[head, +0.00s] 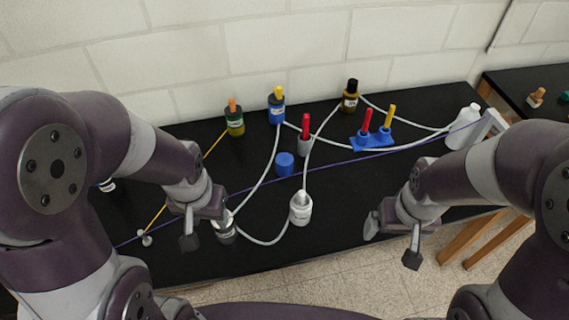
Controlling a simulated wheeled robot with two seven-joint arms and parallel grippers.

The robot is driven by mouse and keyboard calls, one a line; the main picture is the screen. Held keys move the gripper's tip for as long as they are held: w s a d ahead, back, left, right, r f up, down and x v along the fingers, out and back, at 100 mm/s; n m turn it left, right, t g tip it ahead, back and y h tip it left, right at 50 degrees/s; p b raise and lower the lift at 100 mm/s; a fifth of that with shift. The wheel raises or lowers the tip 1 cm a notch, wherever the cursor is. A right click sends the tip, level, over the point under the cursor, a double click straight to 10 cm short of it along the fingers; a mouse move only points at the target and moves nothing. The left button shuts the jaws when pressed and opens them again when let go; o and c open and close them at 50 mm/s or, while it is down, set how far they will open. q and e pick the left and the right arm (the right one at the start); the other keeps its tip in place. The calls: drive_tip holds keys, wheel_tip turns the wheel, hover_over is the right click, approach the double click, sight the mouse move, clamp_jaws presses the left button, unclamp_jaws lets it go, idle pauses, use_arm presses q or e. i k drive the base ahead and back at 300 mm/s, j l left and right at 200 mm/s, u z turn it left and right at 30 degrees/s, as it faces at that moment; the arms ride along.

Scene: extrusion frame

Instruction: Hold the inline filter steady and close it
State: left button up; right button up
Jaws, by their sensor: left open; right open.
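A white cylinder with a pale tube at its top (301,210) stands near the front of the black bench. A second pale, clear-looking piece (226,236) is to its left, joined to it by a looping tube and partly hidden by my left gripper. I cannot tell which of them is the inline filter, or whether it is closed. My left gripper (207,232) is open, with one finger at or just in front of the clear piece; contact cannot be told. My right gripper (392,243) is open and empty, right of the white cylinder, near the bench's front edge.
Bottles with green (235,122), blue (277,108) and dark (350,98) bodies stand at the back. A blue holder with red and yellow pieces (372,138), a blue cap (285,164) and a white bottle (464,127) are nearby. Tubes and a purple line cross the bench.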

sight(300, 216)
drive_tip(key=i+l+u, duration=0.15)
drive_tip(key=i+l, duration=0.75)
